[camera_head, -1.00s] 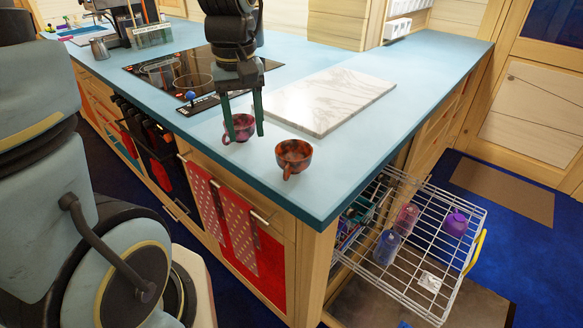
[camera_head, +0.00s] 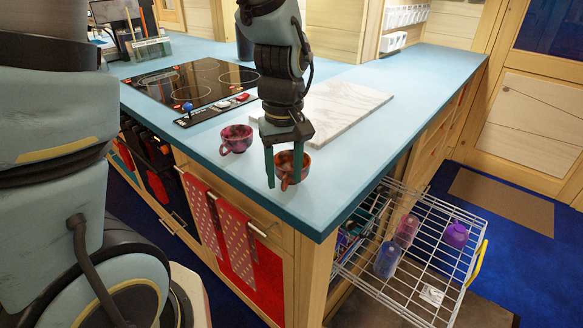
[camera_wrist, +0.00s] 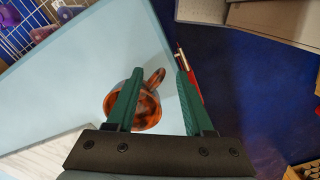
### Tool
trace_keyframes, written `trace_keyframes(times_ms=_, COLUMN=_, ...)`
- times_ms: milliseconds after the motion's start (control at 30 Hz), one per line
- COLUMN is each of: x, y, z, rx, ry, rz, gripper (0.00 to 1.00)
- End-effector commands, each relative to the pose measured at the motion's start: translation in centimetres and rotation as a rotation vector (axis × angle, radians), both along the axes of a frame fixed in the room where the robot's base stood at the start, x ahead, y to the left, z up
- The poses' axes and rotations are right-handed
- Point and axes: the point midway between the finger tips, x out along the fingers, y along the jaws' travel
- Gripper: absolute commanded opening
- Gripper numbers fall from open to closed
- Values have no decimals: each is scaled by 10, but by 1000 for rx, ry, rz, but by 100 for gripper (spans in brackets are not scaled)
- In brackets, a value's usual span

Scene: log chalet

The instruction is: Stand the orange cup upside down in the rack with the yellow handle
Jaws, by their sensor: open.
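The orange cup (camera_head: 292,171), marbled with dark patches, stands upright on the blue counter near its front edge. My gripper (camera_head: 283,165) is open, its two green fingers pointing down at the cup and partly hiding it. In the wrist view the orange cup (camera_wrist: 147,108) shows between and behind the fingers of my gripper (camera_wrist: 158,95), more towards the left finger, with its handle towards the upper right. I cannot tell if a finger touches it. The wire rack with the yellow handle (camera_head: 478,262) is pulled out at the counter's right end, below the counter top.
A purple-red cup (camera_head: 236,140) stands on the counter left of my gripper. A marble board (camera_head: 340,112) and a black cooktop (camera_head: 190,88) lie behind. The rack holds a pink cup (camera_head: 406,230), a blue cup (camera_head: 387,258) and a purple cup (camera_head: 456,235); its front part is free.

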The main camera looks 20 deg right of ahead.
Motion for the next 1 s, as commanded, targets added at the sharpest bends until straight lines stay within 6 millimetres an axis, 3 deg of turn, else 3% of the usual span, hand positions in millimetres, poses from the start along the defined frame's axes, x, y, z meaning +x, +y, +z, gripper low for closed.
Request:
trace_keyframes(times_ms=233, x=-1, y=2, z=-30, rx=2, ry=3, rz=0, gripper=52)
trace_keyframes(times_ms=533, x=-1, y=1, z=-33, rx=-1, ry=0, rz=0, gripper=51)
trace_keyframes(times_ms=1000, x=0, y=1, z=-33, rx=-1, ry=0, rz=0, gripper=0)
